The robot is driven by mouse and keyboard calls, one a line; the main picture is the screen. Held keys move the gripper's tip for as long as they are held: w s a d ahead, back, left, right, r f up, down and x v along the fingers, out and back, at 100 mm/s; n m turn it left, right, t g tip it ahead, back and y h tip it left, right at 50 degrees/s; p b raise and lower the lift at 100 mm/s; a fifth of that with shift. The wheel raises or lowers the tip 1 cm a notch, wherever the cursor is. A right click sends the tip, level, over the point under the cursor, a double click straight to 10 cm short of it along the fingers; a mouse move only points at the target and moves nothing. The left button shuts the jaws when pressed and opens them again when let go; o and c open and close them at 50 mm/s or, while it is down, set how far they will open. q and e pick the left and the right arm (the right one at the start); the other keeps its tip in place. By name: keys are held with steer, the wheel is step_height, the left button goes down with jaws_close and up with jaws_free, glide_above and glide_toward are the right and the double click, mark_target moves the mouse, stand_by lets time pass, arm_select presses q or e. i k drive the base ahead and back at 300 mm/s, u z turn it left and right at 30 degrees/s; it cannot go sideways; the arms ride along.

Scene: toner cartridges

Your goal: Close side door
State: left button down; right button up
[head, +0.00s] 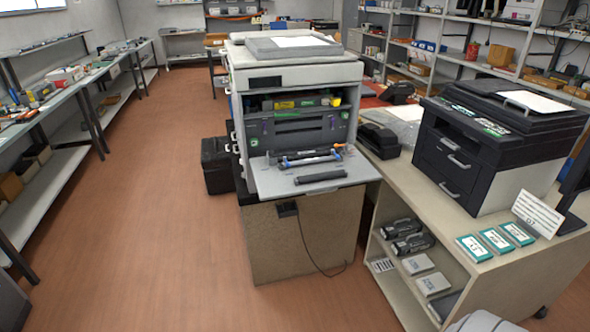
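A grey and white printer (285,72) stands on a beige cabinet (290,240) in the middle of the head view. Its front flap (325,176) is folded down flat, and the inside with dark toner units (300,128) and green marks shows. A black bar-shaped part (320,176) lies on the flap. The left side of the printer (233,125) is seen at a steep angle, with a narrow pale and blue edge; I cannot tell which panel is the side door or how far it stands open. Neither gripper shows in the head view.
A black printer (500,140) stands on a shelf cart (415,195) at the right, with several teal boxes (495,240) and a small sign (537,213). A black bin (217,165) stands behind the cabinet's left side. The floor (150,220) to the left is clear.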

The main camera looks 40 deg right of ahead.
mark_target(272, 179)
steer(key=u, duration=0.05)
steer(key=i, duration=1.45)
steer(key=z, duration=0.5)
steer(key=i, duration=0.9)
steer(key=z, duration=1.55)
steer(key=i, duration=0.65)
steer(key=z, duration=0.7)
